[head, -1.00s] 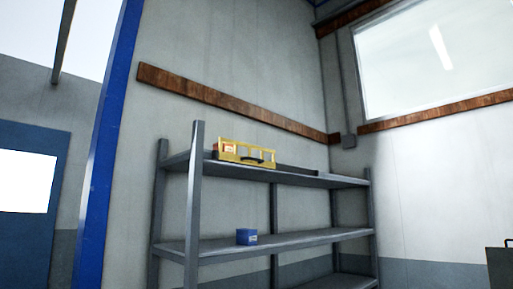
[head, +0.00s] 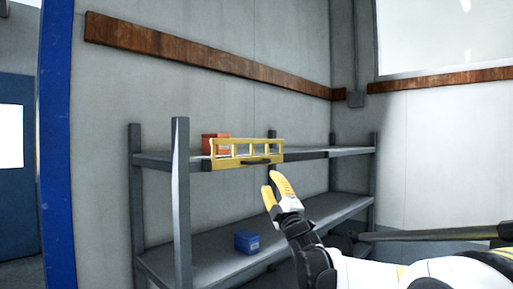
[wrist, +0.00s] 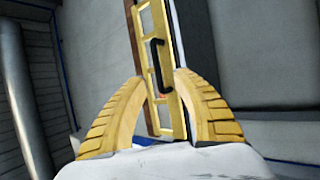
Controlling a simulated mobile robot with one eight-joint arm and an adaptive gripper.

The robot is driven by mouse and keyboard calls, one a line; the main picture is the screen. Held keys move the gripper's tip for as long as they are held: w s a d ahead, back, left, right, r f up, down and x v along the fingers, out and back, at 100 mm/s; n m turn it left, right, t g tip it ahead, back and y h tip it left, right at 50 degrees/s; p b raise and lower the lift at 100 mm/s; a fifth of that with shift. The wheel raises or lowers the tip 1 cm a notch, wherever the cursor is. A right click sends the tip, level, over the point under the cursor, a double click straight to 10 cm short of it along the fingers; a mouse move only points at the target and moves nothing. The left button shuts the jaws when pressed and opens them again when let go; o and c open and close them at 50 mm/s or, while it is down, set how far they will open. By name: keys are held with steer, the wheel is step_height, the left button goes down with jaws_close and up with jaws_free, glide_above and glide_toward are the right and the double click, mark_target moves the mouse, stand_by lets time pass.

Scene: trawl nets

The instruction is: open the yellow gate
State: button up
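The yellow gate (head: 228,163) stands upright and shut along the front edge of the upper shelf. It has a row of window-like openings and a black handle (head: 256,161). In the wrist view the gate (wrist: 173,118) and handle (wrist: 153,68) show beyond and between my fingers. My gripper (head: 271,184) is below and slightly right of the handle in the head view, pointing up toward it, apart from it. In the wrist view my gripper (wrist: 161,78) has its two yellow fingers spread, with nothing between them touching.
A red box (head: 209,142) sits on the upper shelf behind the gate's left end. A blue box (head: 247,242) sits on the shelf below. Grey shelf posts (head: 181,215) stand to the left. The space in front of the upper shelf looks clear.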

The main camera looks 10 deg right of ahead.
mark_target(261, 162)
steer(key=p+x, duration=0.1)
steer(key=x, duration=0.4)
steer(key=p+x, duration=0.2)
steer(key=x, duration=0.3)
steer(key=shift+w+r, duration=0.15)
steer(key=shift+r, duration=0.25)
jaws_close()
